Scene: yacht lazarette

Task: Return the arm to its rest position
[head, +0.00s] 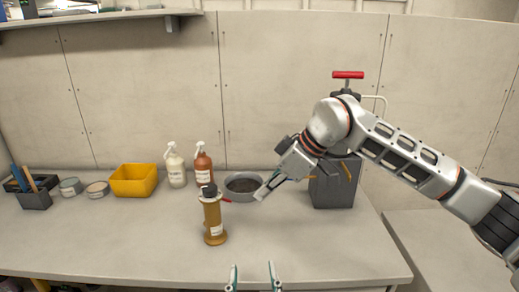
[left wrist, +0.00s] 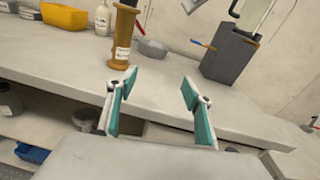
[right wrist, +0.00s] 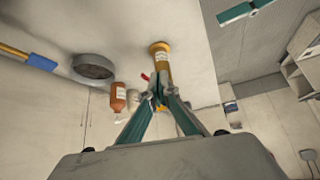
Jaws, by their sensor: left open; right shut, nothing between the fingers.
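My left gripper (head: 253,276) is at the bottom edge of the head view, in front of the bench. In the left wrist view its two teal fingers (left wrist: 157,84) are wide apart with nothing between them. My right gripper (head: 262,194) is above the bench, its arm reaching in from the right. Its tips are just in front of the grey round pan and right of the amber cylinder in the head view. In the right wrist view its fingers (right wrist: 160,92) meet at the tips and hold nothing.
The amber cylinder (head: 214,222) stands upright on the bench (head: 310,250). Behind are the grey pan (head: 240,190), a brown bottle (head: 203,165), a white bottle (head: 176,168) and a yellow bin (head: 133,181). A dark grey box (head: 333,190) stands close under my right arm. The bench's front is clear.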

